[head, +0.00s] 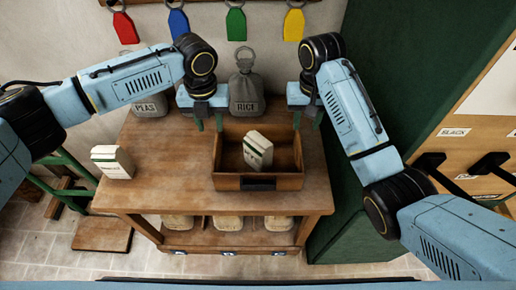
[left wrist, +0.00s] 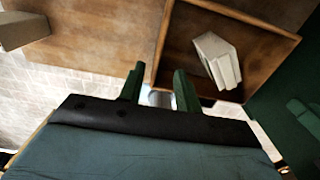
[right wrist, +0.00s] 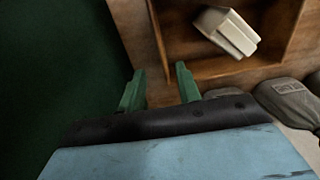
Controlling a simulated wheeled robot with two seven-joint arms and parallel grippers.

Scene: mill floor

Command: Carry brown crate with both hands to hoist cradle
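The brown crate (head: 229,183) sits on the wooden table, with a pale packet (head: 258,150) leaning inside it. My left gripper (head: 209,125) is at the crate's left wall near its back corner. In the left wrist view its green fingers (left wrist: 159,88) are apart, one on each side of the wall's line. My right gripper (head: 307,121) is at the right wall near the back corner. In the right wrist view its fingers (right wrist: 160,88) are also apart, on either side of that wall. I cannot tell whether any finger touches the crate. I cannot identify the hoist cradle in view.
Another pale packet (head: 113,162) stands on the table's (head: 160,180) left part. Grey sacks stand behind, one marked RICE (head: 246,95). A tall green cabinet (head: 365,220) is close on the right. A board with black levers (head: 490,165) is further right. Coloured tags hang at the back.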

